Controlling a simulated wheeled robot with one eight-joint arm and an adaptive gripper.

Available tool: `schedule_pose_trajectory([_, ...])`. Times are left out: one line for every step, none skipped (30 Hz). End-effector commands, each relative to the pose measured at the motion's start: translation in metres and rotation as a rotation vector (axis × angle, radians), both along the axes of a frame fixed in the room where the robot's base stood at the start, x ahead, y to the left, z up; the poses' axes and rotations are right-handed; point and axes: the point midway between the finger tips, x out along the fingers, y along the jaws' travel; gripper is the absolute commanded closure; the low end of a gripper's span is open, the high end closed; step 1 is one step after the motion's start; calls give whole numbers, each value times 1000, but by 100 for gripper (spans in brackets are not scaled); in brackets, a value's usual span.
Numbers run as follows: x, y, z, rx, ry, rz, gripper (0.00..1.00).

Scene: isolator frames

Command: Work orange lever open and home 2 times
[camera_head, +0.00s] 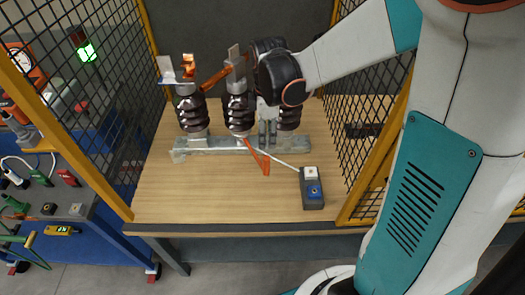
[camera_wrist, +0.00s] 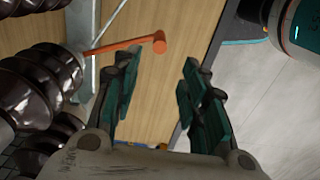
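The isolator frame has brown ribbed insulators (camera_head: 238,113) on a grey metal base (camera_head: 222,146). The orange lever (camera_head: 259,160) extends from the base toward the table's front. In the wrist view the orange lever (camera_wrist: 128,45) comes in from the left, its knobbed end lying toward the gap between my fingertips. My gripper (camera_wrist: 160,66) is open, with dark green pads apart and nothing clasped. Whether a finger touches the lever cannot be told. In the head view my wrist partly hides the right insulator (camera_head: 290,116), and my fingers are hard to make out.
A small grey box (camera_head: 312,188) with a white and a blue top stands right of the lever, joined by a pale cable. Yellow-framed mesh guards (camera_head: 75,70) flank the wooden table (camera_head: 210,195). The front of the table is mostly clear. A blue bench (camera_head: 85,225) stands left.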

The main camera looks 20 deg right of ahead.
Motion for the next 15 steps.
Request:
schedule_pose_trajectory([1, 0, -10, 0, 0, 0, 60])
schedule_pose_trajectory([1, 0, -15, 0, 0, 0, 60])
schedule_pose_trajectory([0, 0, -23, 0, 0, 0, 60])
schedule_pose_trajectory([0, 0, -28, 0, 0, 0, 60])
schedule_pose_trajectory([1, 0, -35, 0, 0, 0, 60])
schedule_pose_trajectory([1, 0, -43, 0, 0, 0, 60])
schedule_pose_trajectory([0, 0, -49, 0, 0, 0, 60])
schedule_pose_trajectory([0, 0, -55, 0, 0, 0, 60])
schedule_pose_trajectory([1, 0, -63, 0, 0, 0, 60])
schedule_pose_trajectory([1, 0, -69, 0, 0, 0, 60])
schedule_pose_trajectory([0, 0, -75, 0, 0, 0, 60])
schedule_pose_trajectory([1, 0, -82, 0, 0, 0, 60])
schedule_pose_trajectory([1, 0, -88, 0, 0, 0, 60])
schedule_pose_trajectory([0, 0, -93, 0, 0, 0, 60])
schedule_pose_trajectory([1, 0, -99, 0, 0, 0, 60])
